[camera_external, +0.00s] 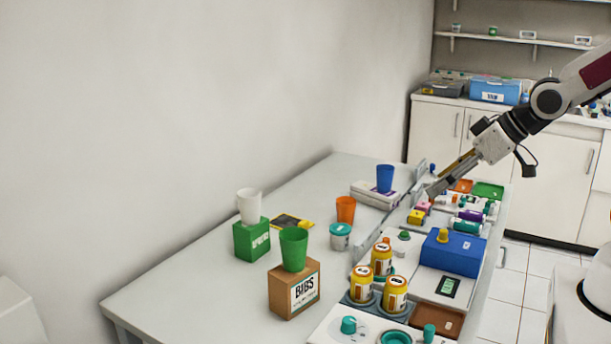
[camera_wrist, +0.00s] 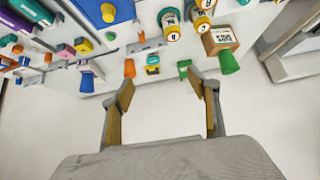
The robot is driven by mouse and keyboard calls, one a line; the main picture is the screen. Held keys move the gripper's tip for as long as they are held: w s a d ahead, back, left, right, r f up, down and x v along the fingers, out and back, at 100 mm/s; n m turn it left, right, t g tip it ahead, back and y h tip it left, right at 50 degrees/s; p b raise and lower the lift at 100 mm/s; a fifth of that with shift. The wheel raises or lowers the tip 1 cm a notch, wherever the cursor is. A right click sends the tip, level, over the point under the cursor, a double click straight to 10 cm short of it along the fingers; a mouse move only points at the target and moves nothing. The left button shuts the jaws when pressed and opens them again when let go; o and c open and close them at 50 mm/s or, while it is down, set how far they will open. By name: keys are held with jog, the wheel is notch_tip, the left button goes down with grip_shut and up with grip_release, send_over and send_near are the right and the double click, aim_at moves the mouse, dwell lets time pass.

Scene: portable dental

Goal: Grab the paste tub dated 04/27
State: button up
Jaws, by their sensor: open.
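Three yellow jars with white lids and dark marks stand in a cluster on the unit at the front: a rear one (camera_external: 381,258), a left one (camera_external: 361,284) and a right one (camera_external: 396,294). My gripper (camera_external: 433,191) is open and empty above the far end of the unit, away from the jars and tub.
A brown BIBS box (camera_external: 292,292) with a green cup (camera_external: 293,249) stands left of the jars. A blue box (camera_external: 452,254) is right of them. An orange cup (camera_external: 346,209) is behind the tub. The table's left side (camera_external: 190,285) is clear.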

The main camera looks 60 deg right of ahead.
jog(key=w+d+f+t, duration=0.1)
jog(key=w+f+t, duration=0.1)
jog(key=w+f, duration=0.6)
jog(key=t+h, duration=0.1)
jog(key=t, duration=0.2)
send_near(345, 229)
jog(key=shift+s+r+m, duration=0.15)
jog(key=shift+s+r, duration=0.05)
jog(key=shift+s, duration=0.25)
jog(key=shift+s+r+m, duration=0.15)
jog(key=shift+s+r, duration=0.05)
jog(key=shift+s, duration=0.25)
jog(key=shift+w, duration=0.1)
jog(key=shift+x, duration=2.9)
jog(key=shift+x, duration=2.95)
